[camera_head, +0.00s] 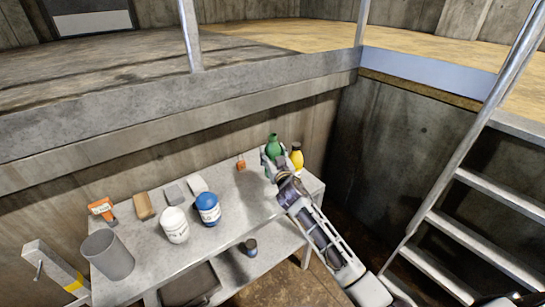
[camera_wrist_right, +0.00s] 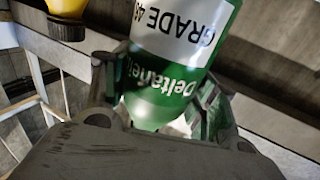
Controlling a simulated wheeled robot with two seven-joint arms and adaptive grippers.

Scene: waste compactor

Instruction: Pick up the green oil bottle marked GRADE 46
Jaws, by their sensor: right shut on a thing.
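The green oil bottle (camera_head: 273,145) is at the right end of the grey workbench (camera_head: 240,208) in the head view. In the right wrist view the green bottle (camera_wrist_right: 165,85) fills the space between the fingers, with a white label reading GRADE 46, upside down in the picture. My right gripper (camera_head: 272,164) is shut on the bottle, with a finger on each side (camera_wrist_right: 160,95). The head view does not clearly show whether the bottle's base touches the bench. My left gripper is not in view.
A yellow bottle (camera_head: 296,157) with a dark cap stands close to the right of the green one. A blue-lidded tub (camera_head: 208,208), a white tub (camera_head: 174,225), a grey cup (camera_head: 107,254) and an orange tool (camera_head: 102,208) are farther left. A ladder (camera_head: 470,225) stands at right.

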